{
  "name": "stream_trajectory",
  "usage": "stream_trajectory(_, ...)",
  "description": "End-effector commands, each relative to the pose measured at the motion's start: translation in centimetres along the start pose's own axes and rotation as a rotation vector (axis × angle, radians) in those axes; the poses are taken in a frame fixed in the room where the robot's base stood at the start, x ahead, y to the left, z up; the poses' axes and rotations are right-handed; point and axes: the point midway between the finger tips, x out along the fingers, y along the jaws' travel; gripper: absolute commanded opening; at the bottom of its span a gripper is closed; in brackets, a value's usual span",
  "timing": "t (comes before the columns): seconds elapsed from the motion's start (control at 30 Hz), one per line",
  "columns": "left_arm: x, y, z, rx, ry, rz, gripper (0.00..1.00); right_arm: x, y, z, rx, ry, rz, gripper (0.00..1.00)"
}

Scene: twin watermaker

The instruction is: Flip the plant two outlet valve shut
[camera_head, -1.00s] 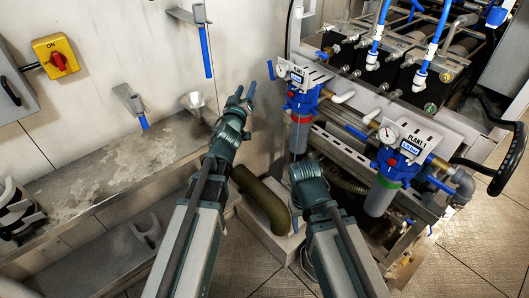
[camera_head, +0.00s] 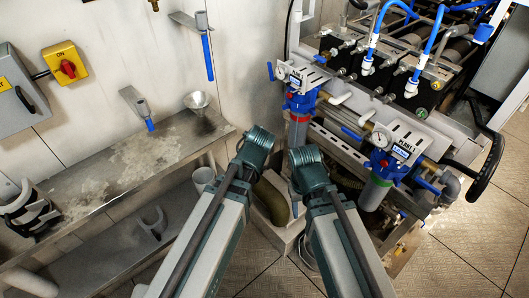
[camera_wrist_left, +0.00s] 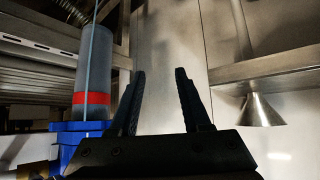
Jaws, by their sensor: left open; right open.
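The plant two filter unit is the blue head with a red band and grey bowl (camera_head: 299,112), against the back wall. A blue handle (camera_head: 270,71) stands upright at its left, and another blue handle (camera_head: 320,58) shows at its right. I cannot tell which is the outlet valve. My left gripper (camera_wrist_left: 160,72) is open and empty in the left wrist view, with the inverted red-banded bowl (camera_wrist_left: 92,70) to its left. Its fingers are hidden in the head view. My right gripper (camera_head: 308,170) is below the plant two unit, with its fingers hidden; it touches no handle that I see.
The plant 1 filter unit (camera_head: 380,170) stands at right, with blue handles on both sides. A steel ledge (camera_head: 110,170) runs along the wall, with a funnel (camera_head: 197,101) above it, also in the left wrist view (camera_wrist_left: 262,110). A yellow switch (camera_head: 65,62) is at far left.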

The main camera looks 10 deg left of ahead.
Motion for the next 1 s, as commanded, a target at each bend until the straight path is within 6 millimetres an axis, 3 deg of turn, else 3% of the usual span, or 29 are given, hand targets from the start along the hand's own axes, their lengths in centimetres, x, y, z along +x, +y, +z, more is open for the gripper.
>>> stream_trajectory(0.2,-1.7,0.8,3.0,0.078,-0.133,-0.004,0.47,-1.0,0.1,0.1,0.000,0.000,0.000,0.50)
stream_trajectory(0.4,-2.6,1.2,4.8,0.125,-0.207,-0.002,0.47,-1.4,0.1,0.1,0.000,0.000,0.000,0.50)
stream_trajectory(1.0,-2.9,1.3,5.4,0.140,-0.233,0.000,0.47,-1.4,0.1,0.1,0.000,0.000,0.000,0.50)
